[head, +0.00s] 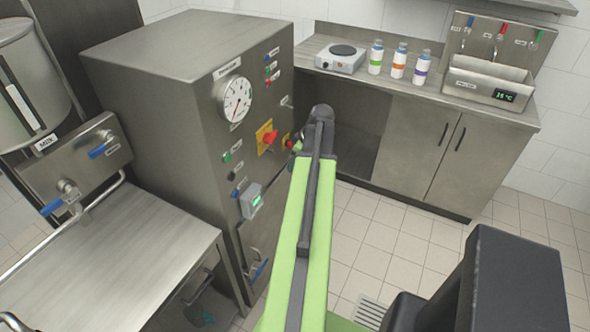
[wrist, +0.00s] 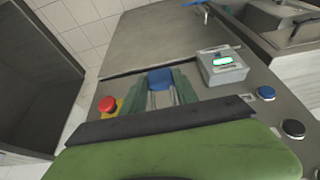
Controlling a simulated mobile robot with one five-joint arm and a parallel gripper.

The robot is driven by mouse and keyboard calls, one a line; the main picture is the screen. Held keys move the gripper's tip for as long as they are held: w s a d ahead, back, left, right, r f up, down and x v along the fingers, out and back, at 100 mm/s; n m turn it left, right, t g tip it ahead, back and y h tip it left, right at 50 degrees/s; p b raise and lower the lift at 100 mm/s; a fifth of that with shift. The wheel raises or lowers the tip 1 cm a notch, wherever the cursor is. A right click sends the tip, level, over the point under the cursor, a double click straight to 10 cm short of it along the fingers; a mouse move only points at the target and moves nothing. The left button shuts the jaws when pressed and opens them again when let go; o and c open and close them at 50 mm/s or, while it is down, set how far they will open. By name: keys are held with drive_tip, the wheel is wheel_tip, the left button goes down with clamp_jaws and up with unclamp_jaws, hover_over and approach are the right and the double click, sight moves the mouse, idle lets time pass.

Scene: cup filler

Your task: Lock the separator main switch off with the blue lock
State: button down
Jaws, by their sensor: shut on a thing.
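My gripper (wrist: 160,92) is shut on the blue lock (wrist: 160,78) in the wrist view, its greenish jaws on both sides of the lock. Pale metal bars, apparently its shackle, show on the near side of the blue body. In the head view the main switch (head: 266,138), a red handle on a yellow plate, is on the separator's front panel. My arm reaches to the right of it, and the lock cannot be made out there. In the wrist view the main switch cannot be clearly told; my jaws and wrist cover part of the panel.
The separator cabinet (head: 165,75) carries a gauge (head: 237,98), buttons and a protruding display box (head: 251,201). A red knob (wrist: 106,104) on yellow is left of my jaws in the wrist view.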

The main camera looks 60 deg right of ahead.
drive_tip(key=w+f+b, duration=0.1)
drive_tip(key=w, duration=0.7)
drive_tip(key=shift+w, duration=0.4)
idle(0.4)
idle(0.6)
drive_tip(key=c, duration=0.9)
unclamp_jaws()
drive_tip(key=shift+o, duration=0.2)
